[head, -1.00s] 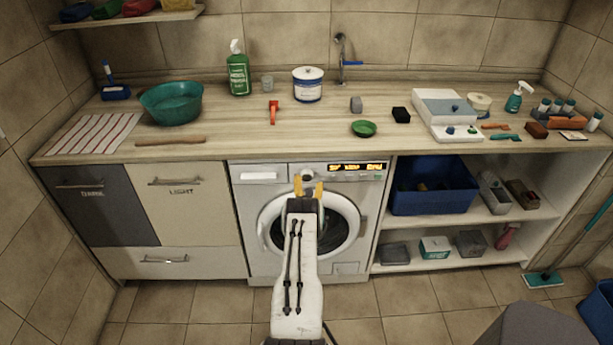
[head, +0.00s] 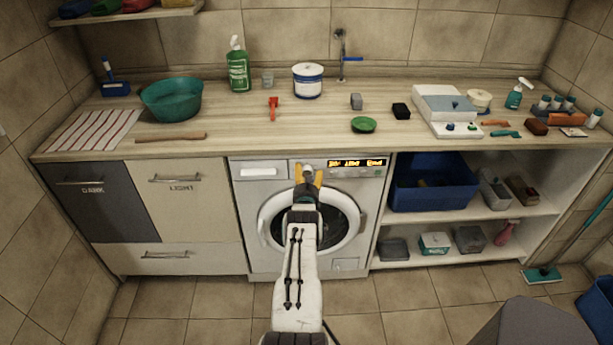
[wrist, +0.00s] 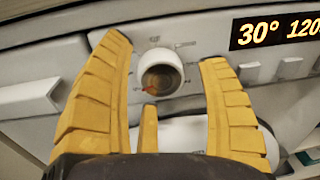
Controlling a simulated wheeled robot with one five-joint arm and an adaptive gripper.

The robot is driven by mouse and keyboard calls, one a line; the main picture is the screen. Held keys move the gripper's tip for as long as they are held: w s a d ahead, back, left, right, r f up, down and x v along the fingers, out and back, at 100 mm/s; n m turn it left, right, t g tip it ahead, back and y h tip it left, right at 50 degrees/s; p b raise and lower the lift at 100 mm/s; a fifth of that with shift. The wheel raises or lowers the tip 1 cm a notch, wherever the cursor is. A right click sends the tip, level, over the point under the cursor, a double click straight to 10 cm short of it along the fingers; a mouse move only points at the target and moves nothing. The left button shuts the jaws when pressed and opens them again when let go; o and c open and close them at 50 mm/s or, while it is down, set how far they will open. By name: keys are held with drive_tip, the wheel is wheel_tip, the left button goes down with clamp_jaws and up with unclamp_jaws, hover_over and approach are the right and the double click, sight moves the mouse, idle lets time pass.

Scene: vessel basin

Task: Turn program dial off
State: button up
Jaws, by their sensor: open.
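The program dial (wrist: 161,73) is a round white knob with a brownish face and a small orange-red mark at its lower left. It sits on the white control panel of the washing machine (head: 262,187). My gripper (wrist: 165,50) is open and empty. In the head view my gripper (head: 308,172) is at the panel, and its fingers partly hide the dial. The lit display (wrist: 276,30) right of the dial reads 30° and part of "120".
The wooden counter (head: 230,130) overhangs just above the panel. The detergent drawer (wrist: 30,100) is left of the dial. Small buttons (wrist: 250,72) are under the display. The round door (head: 350,225) is below my gripper. Floor in front is clear.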

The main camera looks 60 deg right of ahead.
drive_tip(key=shift+r, duration=0.15)
drive_tip(key=c, duration=1.2)
